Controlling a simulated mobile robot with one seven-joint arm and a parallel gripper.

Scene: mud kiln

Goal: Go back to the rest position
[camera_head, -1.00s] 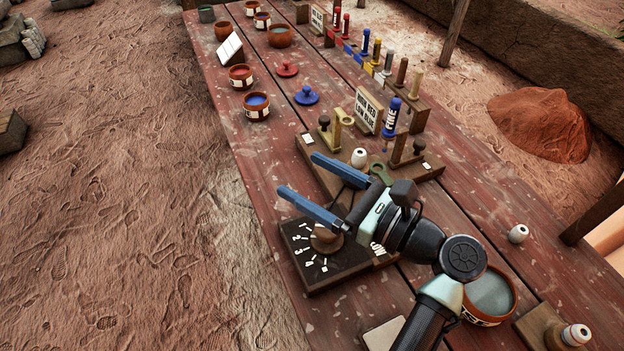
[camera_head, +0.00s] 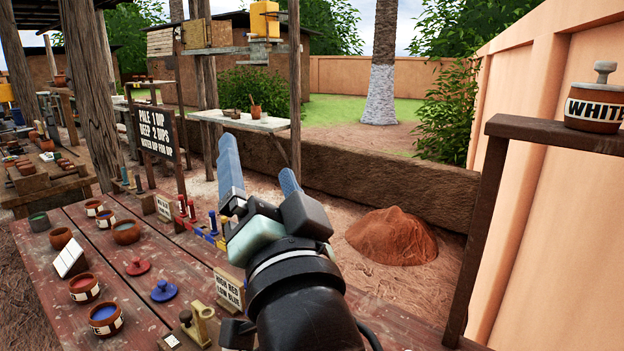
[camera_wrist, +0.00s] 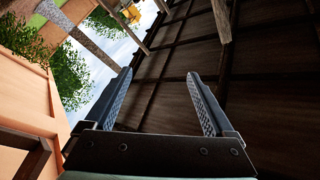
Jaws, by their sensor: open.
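My gripper (camera_head: 258,172) is raised above the right side of the red-brown work table (camera_head: 140,296). Its two blue fingers are apart with nothing between them, and they point up and away. In the wrist view my gripper (camera_wrist: 161,92) is also open and empty, facing a dark plank roof and some sky. My arm hides part of the table's right side.
Glaze pots, including one with blue glaze (camera_head: 105,313), a red lid (camera_head: 138,267), a blue lid (camera_head: 164,291) and small signs stand on the table. A shelf at right holds a WHITE jar (camera_head: 597,105). A wooden post (camera_head: 293,90) rises behind my gripper. A clay mound (camera_head: 392,237) lies beyond.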

